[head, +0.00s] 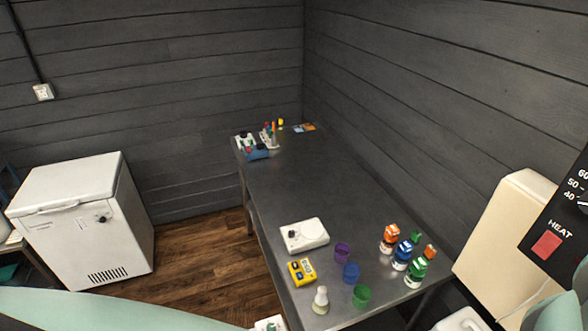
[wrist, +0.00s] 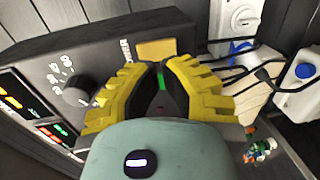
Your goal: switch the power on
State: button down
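A black control panel stands at the right edge of the head view (head: 565,215), with a numbered scale, the word HEAT and a red rectangle (head: 547,245). A dark control box with a numbered black knob (wrist: 78,92) and lit displays (wrist: 18,100) fills the left of the wrist view. My gripper (wrist: 162,66) is in front of this box, its yellow fingertips drawn close together with nothing visibly held. A small green patch (wrist: 160,80) shows between the fingers; I cannot tell whether it is a switch. The fingers hide part of the box.
A cream panel (head: 505,240) stands beside the black panel. The dark table (head: 290,190) bears colourful bottles (head: 390,238), cups (head: 350,272), a white device (head: 304,235) and a yellow meter (head: 301,272). A white chest freezer (head: 85,225) stands left. White containers with blue parts (wrist: 300,72) are at the wrist view's right.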

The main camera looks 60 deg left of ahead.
jog(key=w+p, duration=0.1)
jog(key=p, duration=0.3)
jog(key=w+p, duration=0.2)
jog(key=p, duration=0.3)
jog(key=shift+w+f, duration=0.25)
jog(key=shift+f, duration=0.15)
jog(key=shift+d, duration=0.1)
jog(key=b, duration=0.1)
jog(key=f+b, duration=0.1)
jog(key=b, duration=0.1)
jog(key=shift+s+d+f+g+b, duration=0.15)
jog(key=shift+s+d+g+b, duration=0.1)
jog(key=shift+d+g+b, duration=0.05)
jog(key=shift+w+b, duration=0.1)
jog(key=shift+b, duration=0.45)
